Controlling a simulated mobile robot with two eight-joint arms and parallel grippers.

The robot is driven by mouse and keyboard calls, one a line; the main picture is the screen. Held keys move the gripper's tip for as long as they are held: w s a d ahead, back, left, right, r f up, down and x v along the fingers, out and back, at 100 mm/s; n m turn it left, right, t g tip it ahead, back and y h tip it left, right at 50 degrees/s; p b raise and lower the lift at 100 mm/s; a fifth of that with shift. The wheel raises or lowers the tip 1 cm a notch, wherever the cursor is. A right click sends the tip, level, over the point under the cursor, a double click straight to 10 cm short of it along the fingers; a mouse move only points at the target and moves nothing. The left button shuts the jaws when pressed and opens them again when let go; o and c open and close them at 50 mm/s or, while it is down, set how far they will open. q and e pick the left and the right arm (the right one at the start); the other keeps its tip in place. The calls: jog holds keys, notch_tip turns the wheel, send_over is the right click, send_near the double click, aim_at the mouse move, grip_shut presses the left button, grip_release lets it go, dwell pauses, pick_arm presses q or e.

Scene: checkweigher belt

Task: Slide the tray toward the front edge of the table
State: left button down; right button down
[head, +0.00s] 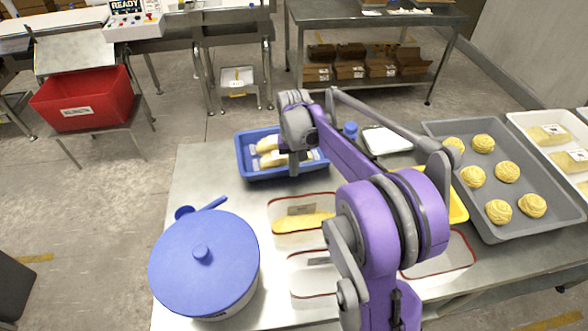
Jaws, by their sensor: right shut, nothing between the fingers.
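A blue tray (262,173) with pale wrapped food in it sits near the back edge of the table. A larger grey tray (495,231) with several round yellow buns lies at the right side of the table. My right arm reaches across the table from the front, and its gripper (294,170) points down over the blue tray. Its fingers are shut with nothing between them. They are small here, and I cannot tell if they touch the tray or its contents. The arm hides part of the blue tray's right side. My left gripper is out of view.
The metal table (200,173) also holds a blue-lidded pot (203,262), a clear container with a yellow item (303,223), a yellow tray (458,207) and a white tray (576,121). A red bin (85,100) stands apart at the back left. The table's back left corner is bare.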

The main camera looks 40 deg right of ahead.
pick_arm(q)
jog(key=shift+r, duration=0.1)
pick_arm(e)
jog(key=shift+r, duration=0.15)
